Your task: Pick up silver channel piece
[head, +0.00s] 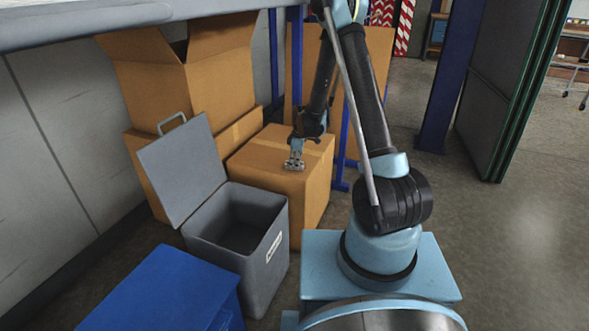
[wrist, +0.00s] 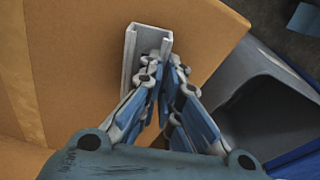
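The silver channel piece (wrist: 131,58) is a pale grey U-shaped metal profile. In the wrist view it is over the top of a cardboard box, its near part hidden behind my fingers. In the head view it shows small at the box top (head: 294,164), under my gripper. My gripper (wrist: 164,72) has its fingertips close together in a narrow V. The left fingertip overlaps the channel's inside and the right fingertip is by its right wall. I cannot tell whether the fingers press on that wall or whether the piece touches the box.
The cardboard box (head: 313,190) stands beside a grey bin (head: 273,272) with its lid open. A blue box (head: 165,295) is in front, and an open carton (head: 215,75) is stacked behind. Blue posts (head: 341,150) rise close to my arm. The floor at right is clear.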

